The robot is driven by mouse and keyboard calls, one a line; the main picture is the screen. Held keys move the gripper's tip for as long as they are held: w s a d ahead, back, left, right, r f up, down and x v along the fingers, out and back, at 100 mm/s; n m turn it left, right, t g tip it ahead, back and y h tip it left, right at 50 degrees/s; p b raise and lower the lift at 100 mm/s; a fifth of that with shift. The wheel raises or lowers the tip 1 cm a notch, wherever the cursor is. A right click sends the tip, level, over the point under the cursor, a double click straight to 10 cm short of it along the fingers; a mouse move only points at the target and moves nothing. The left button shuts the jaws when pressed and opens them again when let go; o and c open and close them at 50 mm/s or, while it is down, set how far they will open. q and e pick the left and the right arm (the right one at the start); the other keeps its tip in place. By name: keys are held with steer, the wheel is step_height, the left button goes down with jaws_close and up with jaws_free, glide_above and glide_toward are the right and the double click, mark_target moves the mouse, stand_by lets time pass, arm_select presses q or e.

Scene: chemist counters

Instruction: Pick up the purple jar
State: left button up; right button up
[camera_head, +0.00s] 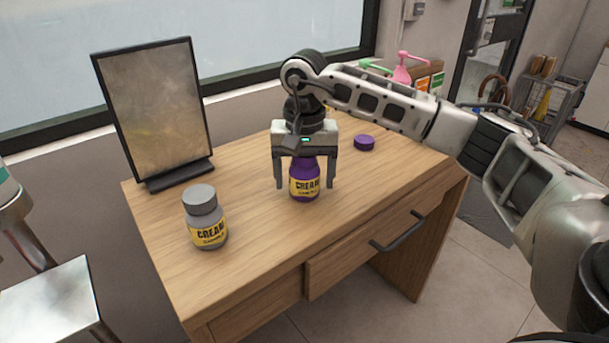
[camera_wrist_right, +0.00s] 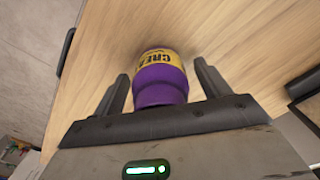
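The purple jar (camera_head: 304,184) stands upright on the wooden table, with a yellow label reading CREAM. My right gripper (camera_head: 304,186) is above it, pointing down, with one finger on each side of the jar. The fingers are open, and gaps show between them and the jar. In the right wrist view the jar (camera_wrist_right: 160,84) lies between the two open fingers (camera_wrist_right: 161,92); its top is close to the palm. A purple lid (camera_head: 364,143) lies on the table to the right, behind the jar. My left gripper is not in view.
A grey jar (camera_head: 206,220) with a yellow label stands at the front left of the wooden table (camera_head: 262,255). A black-framed board (camera_head: 158,112) stands at the back left. A pink bottle (camera_head: 402,73) and small boxes are behind my right arm. A dark drawer handle (camera_head: 398,232) sticks out in front.

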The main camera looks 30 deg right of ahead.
steer(key=c, duration=1.1)
steer(key=shift+r, duration=0.15)
